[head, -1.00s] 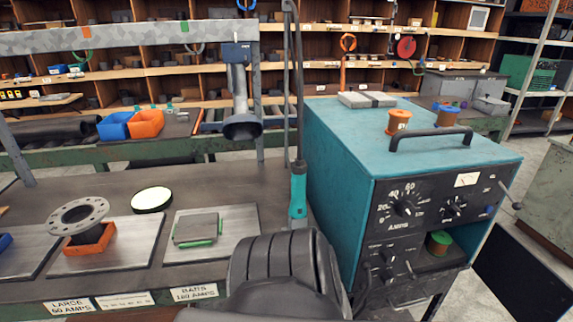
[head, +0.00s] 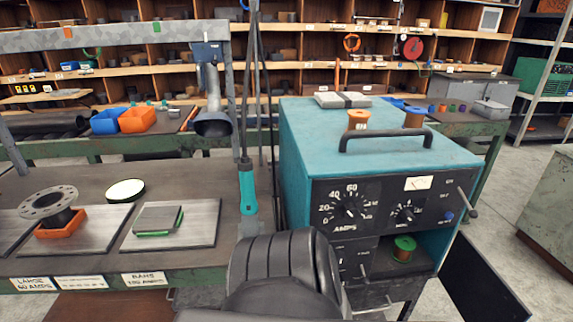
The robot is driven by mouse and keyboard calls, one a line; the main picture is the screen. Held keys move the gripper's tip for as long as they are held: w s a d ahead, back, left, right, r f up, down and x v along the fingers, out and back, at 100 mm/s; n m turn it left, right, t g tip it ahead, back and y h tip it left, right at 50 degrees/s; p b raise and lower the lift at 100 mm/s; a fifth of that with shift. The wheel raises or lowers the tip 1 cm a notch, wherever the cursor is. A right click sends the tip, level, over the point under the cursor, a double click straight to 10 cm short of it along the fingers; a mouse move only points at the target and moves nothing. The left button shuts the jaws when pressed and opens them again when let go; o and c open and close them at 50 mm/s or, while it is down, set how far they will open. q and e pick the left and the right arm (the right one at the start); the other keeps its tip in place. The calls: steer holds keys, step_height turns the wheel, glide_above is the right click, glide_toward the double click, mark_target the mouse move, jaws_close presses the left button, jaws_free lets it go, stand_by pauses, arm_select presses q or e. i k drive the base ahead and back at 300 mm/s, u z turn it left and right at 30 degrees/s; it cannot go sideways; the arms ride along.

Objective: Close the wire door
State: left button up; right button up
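The teal welding machine (head: 385,150) stands right of centre in the head view. A green wire spool (head: 404,249) sits in an open compartment at the lower right of its front. A dark flat panel (head: 487,280), which looks like the wire door, stands swung open to the right of this compartment, angled toward me. The compartment is uncovered. Neither gripper shows in the head view; a black part of mine fills the bottom centre and hides the machine's lower left.
A workbench on the left holds a flanged pipe (head: 50,205), a round disc (head: 125,190) and metal plates. A teal-handled tool (head: 247,188) hangs between bench and machine. A grey cabinet (head: 540,210) stands at right. Grey floor shows between the machine and cabinet.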

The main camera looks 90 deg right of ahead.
mark_target(476, 289)
steer(key=k, duration=2.2)
steer(key=z, duration=2.25)
steer(key=i, duration=0.5)
steer(key=u, duration=1.6)
steer(key=k, duration=1.1)
steer(key=z, duration=1.15)
